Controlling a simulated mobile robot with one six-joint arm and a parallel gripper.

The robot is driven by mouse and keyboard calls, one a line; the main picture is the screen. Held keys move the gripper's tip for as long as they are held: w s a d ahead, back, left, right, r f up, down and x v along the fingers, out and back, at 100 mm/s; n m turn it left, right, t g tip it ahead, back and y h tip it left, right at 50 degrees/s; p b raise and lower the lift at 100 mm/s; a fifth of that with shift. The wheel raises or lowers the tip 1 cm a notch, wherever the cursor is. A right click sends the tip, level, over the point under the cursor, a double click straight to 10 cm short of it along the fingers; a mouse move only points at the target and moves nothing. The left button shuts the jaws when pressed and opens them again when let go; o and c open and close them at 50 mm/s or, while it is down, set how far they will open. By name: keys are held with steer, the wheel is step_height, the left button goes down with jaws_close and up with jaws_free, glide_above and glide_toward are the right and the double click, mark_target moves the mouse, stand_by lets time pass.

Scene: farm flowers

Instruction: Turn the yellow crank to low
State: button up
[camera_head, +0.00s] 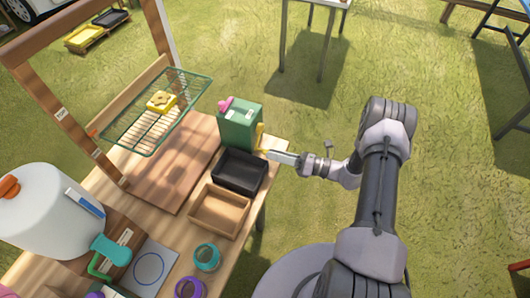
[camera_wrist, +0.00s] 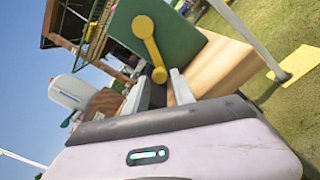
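The yellow crank (camera_head: 260,136) is on the right side of the green box (camera_head: 239,125), which stands at the table's right end. In the wrist view the crank (camera_wrist: 149,42) has its round hub at the top, and its arm slants down and slightly right to a knob. My gripper (camera_head: 275,155) is beside the crank. Its two fingers are apart in the wrist view, with the knob between or just beyond their tips. I see gaps beside the knob; contact is not clear. No low marking is readable.
A black tray (camera_head: 240,173) and a wooden tray (camera_head: 220,210) sit left of my gripper. A wire rack (camera_head: 185,85) holds a yellow item (camera_head: 161,101). A pink object (camera_head: 225,104) is at the box's top. Open grass lies right of the table.

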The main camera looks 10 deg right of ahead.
mark_target(265, 152)
steer(key=shift+x, duration=2)
jaws_close()
